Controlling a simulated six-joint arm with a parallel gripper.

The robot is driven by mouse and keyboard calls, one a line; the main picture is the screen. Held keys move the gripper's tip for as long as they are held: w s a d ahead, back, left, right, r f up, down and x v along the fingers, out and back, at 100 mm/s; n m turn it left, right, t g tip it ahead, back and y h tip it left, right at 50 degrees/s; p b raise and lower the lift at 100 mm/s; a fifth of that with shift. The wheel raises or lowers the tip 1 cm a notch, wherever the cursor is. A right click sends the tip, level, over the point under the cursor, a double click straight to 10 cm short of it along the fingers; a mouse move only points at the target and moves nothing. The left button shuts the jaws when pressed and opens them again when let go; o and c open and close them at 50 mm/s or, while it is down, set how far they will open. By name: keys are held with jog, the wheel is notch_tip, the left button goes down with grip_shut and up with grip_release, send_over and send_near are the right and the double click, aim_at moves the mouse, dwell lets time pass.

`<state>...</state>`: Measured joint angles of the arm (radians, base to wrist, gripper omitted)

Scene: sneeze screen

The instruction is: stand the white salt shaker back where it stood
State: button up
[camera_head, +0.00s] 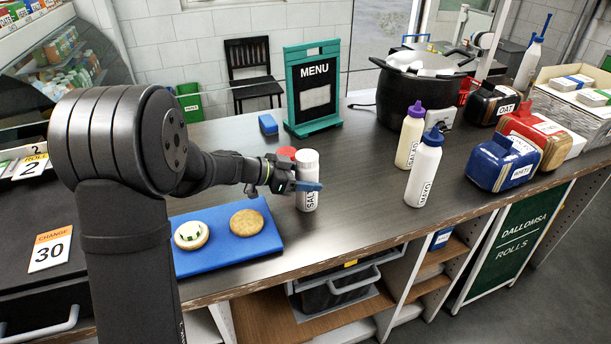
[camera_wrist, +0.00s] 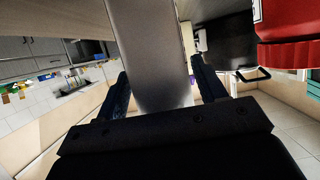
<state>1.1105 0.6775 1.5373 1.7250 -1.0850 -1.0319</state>
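The white salt shaker (camera_head: 308,166) has a pale top and dark "SALT" lettering, and looks upright over the dark counter (camera_head: 365,215). My gripper (camera_head: 300,187) has its blue-tipped fingers around the shaker's lower half, and one finger crosses in front of it. In the wrist view the shaker (camera_wrist: 148,60) runs as a pale cylinder between the two dark fingers, which lie close against both sides. Its base is low near the counter; I cannot tell whether it touches.
A red-topped item (camera_head: 287,153) stands just behind the shaker; its red ridged part shows in the wrist view (camera_wrist: 290,54). A blue board (camera_head: 220,260) with two bun halves lies front left. Squeeze bottles (camera_head: 424,170) stand to the right, the menu sign (camera_head: 313,95) behind.

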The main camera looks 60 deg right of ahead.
jog(key=shift+o, duration=0.6)
jog(key=shift+r, duration=0.1)
jog(key=shift+w+a+r, duration=0.1)
jog(key=shift+r, duration=0.05)
jog(key=v, duration=1.1)
jog(key=shift+w+a, duration=0.25)
jog(key=shift+a, duration=0.05)
